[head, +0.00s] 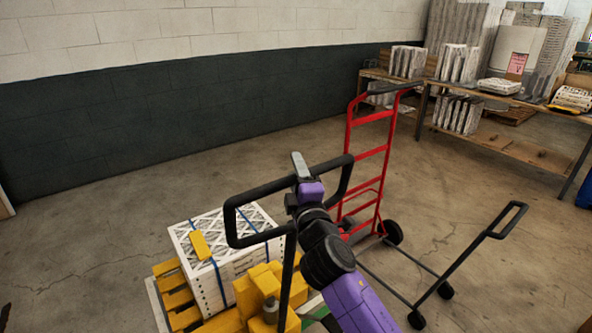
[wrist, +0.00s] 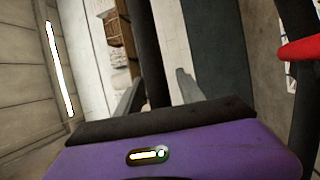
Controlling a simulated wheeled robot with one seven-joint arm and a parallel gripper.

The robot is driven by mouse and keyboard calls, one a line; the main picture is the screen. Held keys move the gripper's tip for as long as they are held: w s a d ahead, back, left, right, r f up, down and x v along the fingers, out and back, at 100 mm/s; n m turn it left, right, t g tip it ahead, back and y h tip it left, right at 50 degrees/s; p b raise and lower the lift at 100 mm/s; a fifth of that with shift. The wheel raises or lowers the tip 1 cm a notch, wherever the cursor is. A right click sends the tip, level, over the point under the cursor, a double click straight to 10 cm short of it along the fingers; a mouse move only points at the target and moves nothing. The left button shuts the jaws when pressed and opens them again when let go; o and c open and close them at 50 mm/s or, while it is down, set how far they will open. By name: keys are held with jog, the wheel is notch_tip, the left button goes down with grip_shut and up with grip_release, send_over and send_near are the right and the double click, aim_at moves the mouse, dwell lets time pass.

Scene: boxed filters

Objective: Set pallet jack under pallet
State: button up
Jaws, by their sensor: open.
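The yellow pallet jack (head: 262,283) stands at the lower middle of the head view, with its black loop handle (head: 229,222) rising above it. The yellow slatted pallet (head: 172,284) lies to its left and bears a strapped box of filters (head: 213,250). The jack's forks are hidden, so I cannot tell whether they are under the pallet. My gripper (head: 299,166) is at the handle's top bar, its jaws open. In the wrist view a dark bar (wrist: 152,50) shows between the two fingers of my gripper (wrist: 158,95); contact is unclear.
A red hand truck (head: 371,150) stands just behind and right of my arm. A low black-handled cart (head: 470,250) is at the right. Shelves with filters (head: 500,140) stand at the back right. Open concrete floor lies left of the pallet, before the wall.

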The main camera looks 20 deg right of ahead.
jog(key=shift+w, duration=0.2)
jog(key=shift+c, duration=0.5)
grip_shut()
jog(key=shift+f, duration=0.1)
dwell(0.8)
